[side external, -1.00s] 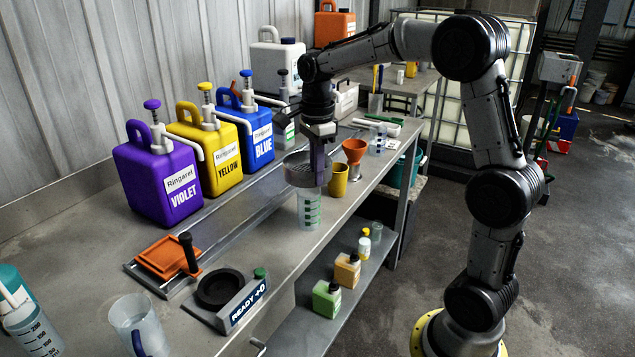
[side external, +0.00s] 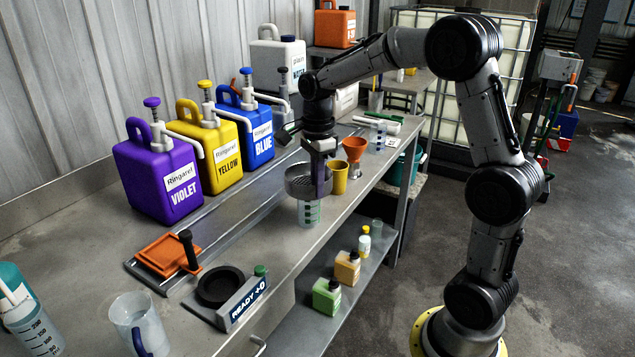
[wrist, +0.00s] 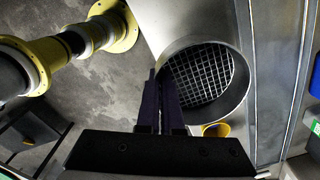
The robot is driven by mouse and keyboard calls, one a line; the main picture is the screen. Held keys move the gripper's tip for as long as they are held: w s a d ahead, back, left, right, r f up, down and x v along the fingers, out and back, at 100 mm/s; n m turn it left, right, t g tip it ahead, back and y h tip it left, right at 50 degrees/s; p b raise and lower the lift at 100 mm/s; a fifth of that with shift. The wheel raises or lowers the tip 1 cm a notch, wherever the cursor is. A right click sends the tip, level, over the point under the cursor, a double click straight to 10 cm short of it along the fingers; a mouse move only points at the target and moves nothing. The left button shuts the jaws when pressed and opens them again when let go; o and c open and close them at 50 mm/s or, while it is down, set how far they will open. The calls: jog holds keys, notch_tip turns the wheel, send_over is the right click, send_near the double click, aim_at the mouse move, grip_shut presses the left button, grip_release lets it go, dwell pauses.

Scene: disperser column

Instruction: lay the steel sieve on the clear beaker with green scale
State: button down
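The steel sieve (side external: 299,184) is a round pan with a mesh floor, which shows in the wrist view (wrist: 232,112). My gripper (side external: 320,190) is shut on the sieve's rim; in the wrist view its dark fingers (wrist: 157,82) meet at the sieve's left edge. The clear beaker with green scale (side external: 309,215) stands upright on the bench directly below the sieve. The sieve looks roughly level and covers the beaker's mouth from view. I cannot tell whether sieve and beaker touch. The beaker is hidden in the wrist view.
A yellow cup (side external: 339,178) stands close right of the sieve, with an orange funnel (side external: 355,150) behind it. Violet (side external: 158,180), yellow (side external: 207,158) and blue (side external: 250,128) pump canisters line the back. The bench's front edge runs close by the beaker.

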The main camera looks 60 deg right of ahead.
jog(key=c, duration=1.1)
grip_release()
jog(key=shift+r, duration=0.1)
notch_tip(320, 180, up, 12)
jog(key=s+a+r+n+t, duration=0.1)
jog(key=s+a+r+n, duration=0.1)
jog(key=s+a+n, duration=0.3)
jog(key=shift+s+a+f+n+t, duration=0.75)
jog(key=shift+s+a+f+n, duration=0.55)
jog(key=shift+s+n, duration=1.55)
jog(key=shift+s+a+f+n+t, duration=0.9)
jog(key=shift+s+f+n, duration=1.05)
jog(key=shift+n, duration=1.55)
jog(key=shift+s+a+f+n+t, duration=0.65)
jog(key=shift+s+a+f+n, duration=0.55)
jog(key=shift+s+n, duration=1.8)
jog(key=shift+w, duration=0.15)
